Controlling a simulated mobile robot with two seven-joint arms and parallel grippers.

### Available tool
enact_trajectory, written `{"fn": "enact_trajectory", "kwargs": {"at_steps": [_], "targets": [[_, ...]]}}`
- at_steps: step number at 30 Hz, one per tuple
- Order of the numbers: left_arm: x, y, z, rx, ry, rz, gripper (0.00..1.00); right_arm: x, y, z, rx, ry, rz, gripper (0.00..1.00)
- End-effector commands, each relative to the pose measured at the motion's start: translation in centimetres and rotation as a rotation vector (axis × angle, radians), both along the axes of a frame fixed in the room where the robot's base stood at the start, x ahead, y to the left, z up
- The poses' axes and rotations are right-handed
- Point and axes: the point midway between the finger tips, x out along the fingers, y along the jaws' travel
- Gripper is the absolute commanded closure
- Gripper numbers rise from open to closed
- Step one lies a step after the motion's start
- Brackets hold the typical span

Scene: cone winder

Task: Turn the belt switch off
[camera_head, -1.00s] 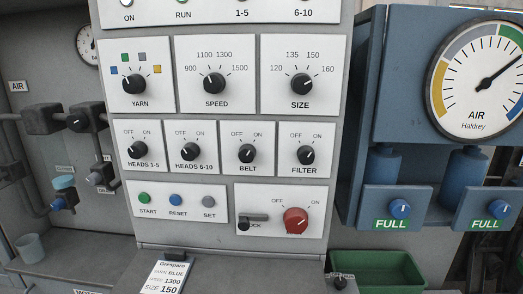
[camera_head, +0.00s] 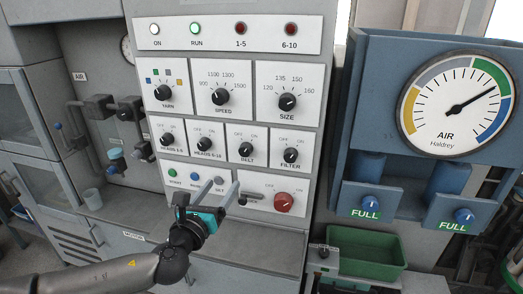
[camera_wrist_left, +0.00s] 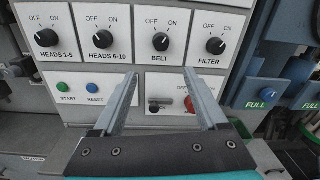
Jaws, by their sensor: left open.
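The belt switch (camera_head: 246,150) is a round black knob on a white plate marked OFF and ON, third in a row of similar knobs on the grey panel. It also shows in the left wrist view (camera_wrist_left: 161,42), above the fingers. My left gripper (camera_head: 219,186) is open and empty in front of the panel, below the belt switch. In the left wrist view its two fingers (camera_wrist_left: 160,77) point toward the panel beneath the BELT plate, apart from the knob. My right gripper is out of view.
The heads 6-10 knob (camera_head: 204,144) and the filter knob (camera_head: 291,155) flank the belt switch. Below are push buttons, a small black lever (camera_head: 243,199) and a red switch (camera_head: 284,202). A green bin (camera_head: 366,253) and the blue air unit (camera_head: 358,115) stand at the right.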

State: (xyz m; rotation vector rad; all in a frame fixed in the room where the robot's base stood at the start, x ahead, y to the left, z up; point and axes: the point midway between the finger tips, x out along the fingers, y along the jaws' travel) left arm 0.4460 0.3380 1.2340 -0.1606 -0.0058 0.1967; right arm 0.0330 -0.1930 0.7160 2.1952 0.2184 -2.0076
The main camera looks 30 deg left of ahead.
Motion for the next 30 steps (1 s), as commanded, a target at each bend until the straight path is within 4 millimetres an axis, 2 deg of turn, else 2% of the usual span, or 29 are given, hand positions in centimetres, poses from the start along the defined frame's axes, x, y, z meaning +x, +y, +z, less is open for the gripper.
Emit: {"fn": "enact_trajectory", "kwargs": {"at_steps": [2,8,13,30], "targets": [[0.1,-0.2,0.7,0.018,-0.01,-0.006,0.25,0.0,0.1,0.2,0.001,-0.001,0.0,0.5],[1.5,0.1,0.7,0.018,-0.012,-0.005,0.25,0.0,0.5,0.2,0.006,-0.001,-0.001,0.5],[3.5,0.5,0.7,0.016,-0.012,-0.004,0.25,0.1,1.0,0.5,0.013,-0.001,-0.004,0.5],[10.8,1.9,0.6,0.014,-0.01,-0.004,0.25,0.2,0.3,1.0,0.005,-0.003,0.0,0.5]]}}
